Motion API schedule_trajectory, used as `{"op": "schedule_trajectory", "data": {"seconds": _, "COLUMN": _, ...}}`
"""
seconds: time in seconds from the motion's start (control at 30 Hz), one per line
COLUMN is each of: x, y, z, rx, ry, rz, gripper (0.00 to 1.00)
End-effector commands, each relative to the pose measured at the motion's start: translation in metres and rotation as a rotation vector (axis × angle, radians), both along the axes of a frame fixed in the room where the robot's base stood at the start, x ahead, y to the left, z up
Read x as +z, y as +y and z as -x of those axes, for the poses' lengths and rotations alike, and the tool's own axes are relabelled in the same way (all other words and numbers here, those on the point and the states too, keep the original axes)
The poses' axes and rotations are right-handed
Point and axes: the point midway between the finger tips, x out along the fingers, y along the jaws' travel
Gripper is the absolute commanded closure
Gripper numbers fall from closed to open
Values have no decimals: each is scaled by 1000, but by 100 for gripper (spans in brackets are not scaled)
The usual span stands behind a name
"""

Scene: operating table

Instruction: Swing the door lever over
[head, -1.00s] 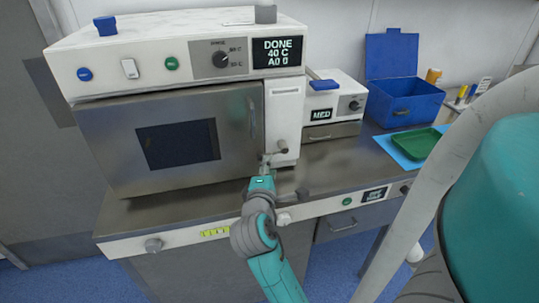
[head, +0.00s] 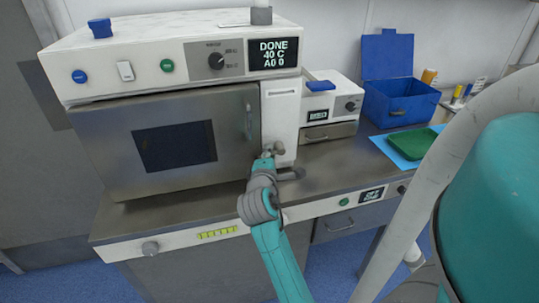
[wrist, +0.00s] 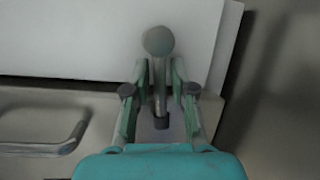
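The door lever (head: 279,148) sticks out low on the white panel (head: 281,110) to the right of the closed steel door (head: 175,145). In the wrist view the lever (wrist: 159,85) is a thin shaft with a round grey knob at its upper end and a dark collar at its lower end. My gripper (head: 268,154) is at the lever. In the wrist view its two fingers (wrist: 158,88) stand on either side of the shaft, with narrow gaps showing. The fingertips are small and partly hidden in the head view.
The cabinet's display (head: 274,54) reads DONE, 40 C. A small white unit (head: 331,105), an open blue box (head: 402,103) and a green tray (head: 413,143) stand to the right. A steel counter (head: 160,215) runs below. A bar handle (wrist: 50,142) shows left in the wrist view.

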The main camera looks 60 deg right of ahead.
Motion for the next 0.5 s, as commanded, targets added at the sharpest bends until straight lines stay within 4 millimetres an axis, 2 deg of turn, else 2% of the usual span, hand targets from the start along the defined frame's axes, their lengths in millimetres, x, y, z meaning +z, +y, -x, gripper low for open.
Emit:
{"op": "schedule_trajectory", "data": {"seconds": 0.03, "x": 0, "y": 0, "z": 0, "rx": 0, "ry": 0, "rz": 0, "gripper": 95}}
{"op": "schedule_trajectory", "data": {"seconds": 0.07, "x": 0, "y": 0, "z": 0, "rx": 0, "ry": 0, "rz": 0, "gripper": 100}}
{"op": "schedule_trajectory", "data": {"seconds": 0.5, "x": -1, "y": 0, "z": 0, "rx": 0, "ry": 18, "rz": 14, "gripper": 100}}
